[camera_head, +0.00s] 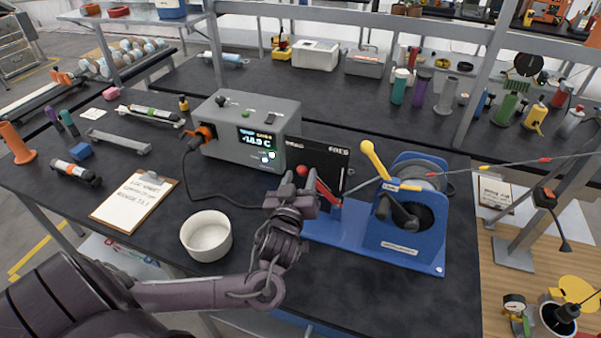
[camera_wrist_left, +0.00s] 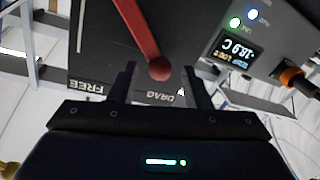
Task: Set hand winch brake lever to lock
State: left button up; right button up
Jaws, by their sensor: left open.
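The blue hand winch (camera_head: 408,235) stands on the dark bench, with a yellow handle (camera_head: 373,160) and a drum. Its red brake lever (camera_head: 322,190) ends in a red ball knob (camera_head: 302,171). The lever also shows in the left wrist view (camera_wrist_left: 138,28). A black plate (camera_head: 325,160) behind it carries the words FREE and DRAG, upside down in the wrist view. There the knob lies near DRAG; a LOCK mark is not visible. My left gripper (camera_head: 300,188) is open at the knob. In the wrist view its fingers stand either side of the knob; contact is unclear.
A grey box with a lit display (camera_head: 240,130) stands just behind and left of my left gripper, its black cable on the bench. A white bowl (camera_head: 207,236) and a clipboard (camera_head: 135,199) lie to the left. A cable leaves the drum toward the right.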

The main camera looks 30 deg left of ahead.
pick_arm(q)
jog(key=shift+w+a, duration=0.15)
jog(key=shift+w, duration=0.25)
jog(key=shift+c, duration=0.4)
grip_shut()
jog(key=shift+f, duration=0.1)
